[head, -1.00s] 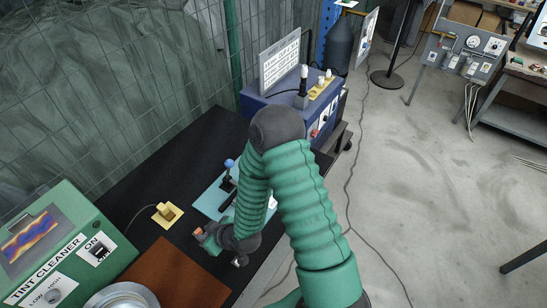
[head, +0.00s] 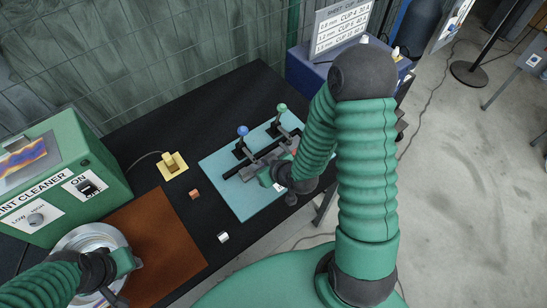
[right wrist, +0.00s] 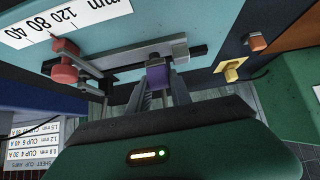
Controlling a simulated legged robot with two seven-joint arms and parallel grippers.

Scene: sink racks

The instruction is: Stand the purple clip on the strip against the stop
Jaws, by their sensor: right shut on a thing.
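The purple clip (right wrist: 157,75) is between the fingers of my right gripper (right wrist: 160,92) in the right wrist view. It is beside a grey strip (right wrist: 128,66) and a dark bar on the teal board; whether it touches them I cannot tell. A dark block (right wrist: 197,52), possibly the stop, sits at the bar's end. In the head view my right gripper (head: 270,176) is over the teal board (head: 235,203), and the clip is hidden there. My left gripper (head: 130,263) is at the lower left by a round metal dish; its fingers are unclear.
A brown block (head: 194,194) and a pale block (head: 223,237) lie on the black table. A yellow pad (head: 172,165), a brown mat (head: 165,245) and the green cleaner (head: 50,180) stand left.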

